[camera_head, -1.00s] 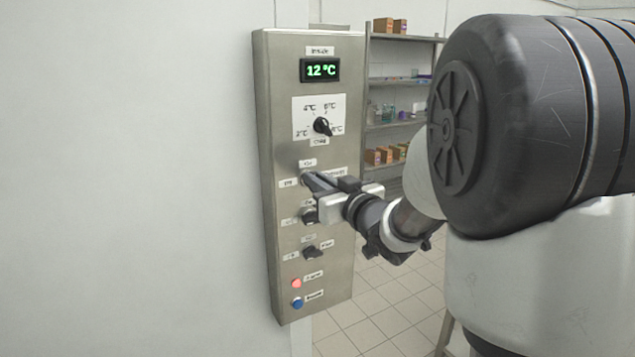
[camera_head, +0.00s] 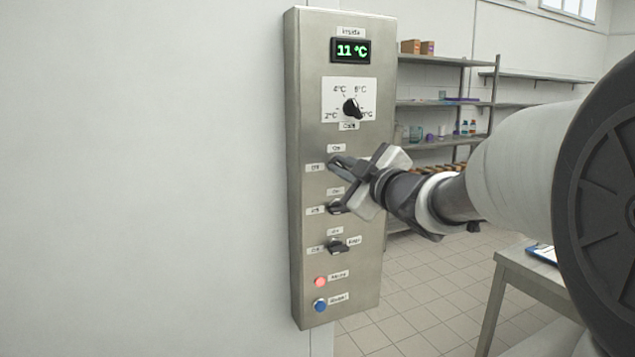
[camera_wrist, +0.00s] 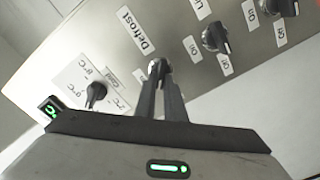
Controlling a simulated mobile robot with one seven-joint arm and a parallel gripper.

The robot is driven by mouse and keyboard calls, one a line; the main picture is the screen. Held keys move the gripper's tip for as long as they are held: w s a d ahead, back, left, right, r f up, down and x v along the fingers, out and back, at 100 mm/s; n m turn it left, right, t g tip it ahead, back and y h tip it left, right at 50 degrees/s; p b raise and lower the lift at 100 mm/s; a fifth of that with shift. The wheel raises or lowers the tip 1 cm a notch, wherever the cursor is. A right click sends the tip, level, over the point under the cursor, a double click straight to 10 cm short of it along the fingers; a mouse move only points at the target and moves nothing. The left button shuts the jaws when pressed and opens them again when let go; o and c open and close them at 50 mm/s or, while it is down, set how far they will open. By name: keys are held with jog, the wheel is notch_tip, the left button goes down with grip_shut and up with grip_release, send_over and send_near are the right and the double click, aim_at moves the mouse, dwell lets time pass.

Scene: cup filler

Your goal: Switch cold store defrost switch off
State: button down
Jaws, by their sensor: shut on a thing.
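The steel control panel (camera_head: 312,185) is on the white wall. In the wrist view the label "Defrost" (camera_wrist: 135,30) stands beside a black turn switch (camera_wrist: 154,66). My gripper (camera_wrist: 159,70) is shut on this defrost switch, one finger on each side. In the head view my gripper (camera_head: 338,163) is at the upper of three black switches, between the label "On" above and "Off" at the left. The fingers mostly hide the knob, so I cannot tell exactly which mark it points to.
Above is a temperature dial (camera_head: 351,108) and a green display (camera_head: 351,50) reading 11 °C. Below are two more switches, the lower one (camera_head: 337,246) clear of my gripper, then a red button (camera_head: 320,282) and a blue button (camera_head: 320,305). Shelves and a table (camera_head: 520,262) stand at the right.

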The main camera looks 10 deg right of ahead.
jog(key=shift+a+f+n+b, duration=0.1)
jog(key=shift+f+n+b, duration=0.15)
jog(key=shift+n+b, duration=1.55)
jog(key=shift+a+f+n+b, duration=0.1)
jog(key=shift+f+n+b, duration=0.1)
jog(key=shift+n+b, duration=1.6)
jog(key=shift+n, duration=0.6)
jog(key=c, duration=1.8)
grip_release()
jog(key=shift+c, duration=0.2)
jog(key=shift+s+d, duration=0.1)
jog(key=shift+s, duration=0.05)
